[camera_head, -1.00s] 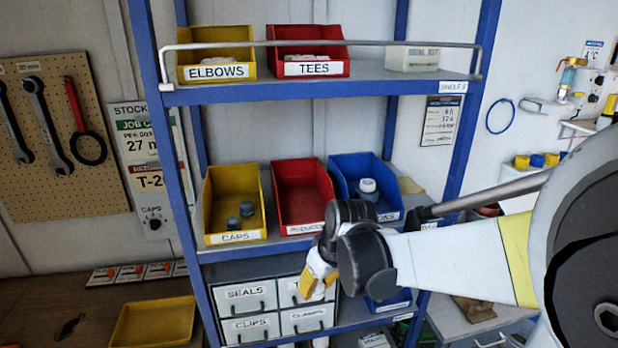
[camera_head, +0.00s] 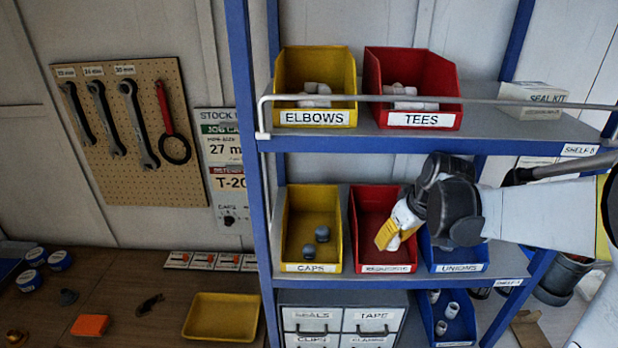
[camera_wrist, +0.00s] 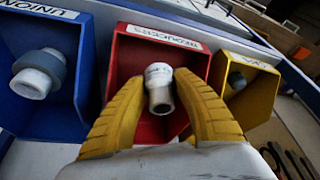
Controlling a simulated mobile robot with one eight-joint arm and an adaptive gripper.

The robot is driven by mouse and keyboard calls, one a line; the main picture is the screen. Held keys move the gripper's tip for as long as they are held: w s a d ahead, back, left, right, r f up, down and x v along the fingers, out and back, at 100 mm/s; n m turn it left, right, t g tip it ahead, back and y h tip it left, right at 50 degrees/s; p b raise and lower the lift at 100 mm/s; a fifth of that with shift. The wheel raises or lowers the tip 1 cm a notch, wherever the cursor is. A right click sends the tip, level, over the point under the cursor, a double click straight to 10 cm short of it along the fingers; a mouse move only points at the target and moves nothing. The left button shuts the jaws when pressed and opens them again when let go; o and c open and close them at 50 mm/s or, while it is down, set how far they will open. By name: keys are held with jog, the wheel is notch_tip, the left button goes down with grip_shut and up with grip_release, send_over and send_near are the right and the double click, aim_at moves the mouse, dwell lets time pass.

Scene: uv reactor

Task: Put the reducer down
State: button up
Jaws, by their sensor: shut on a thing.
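My gripper (camera_wrist: 160,95) is shut on the reducer (camera_wrist: 159,88), a small white and grey stepped fitting held between the yellow fingertips in the wrist view. Behind it is the red bin labelled REDUCERS (camera_wrist: 114,60). In the head view my gripper (camera_head: 386,238) is in front of the red reducers bin (camera_head: 372,200) on the middle shelf and hides part of it. I cannot make out the reducer clearly there. The wrist view does not settle whether the reducer touches the bin.
The yellow caps bin (camera_head: 297,252) and blue unions bin (camera_head: 447,264) flank the red bin closely. Above are elbows (camera_head: 316,118) and tees (camera_head: 420,120) bins behind a rail. A bench at the left holds a yellow tray (camera_head: 222,318) and several small parts.

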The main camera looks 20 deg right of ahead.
aim_at(378, 250)
jog(key=w+f, duration=0.2)
jog(key=w, duration=0.1)
jog(key=shift+w, duration=0.2)
notch_tip(378, 250, down, 4)
jog(key=shift+w+d+f+p, duration=0.1)
jog(key=shift+w+p, duration=0.05)
jog(key=shift+p, duration=0.15)
jog(key=o, duration=0.7)
jog(key=shift+f, duration=0.1)
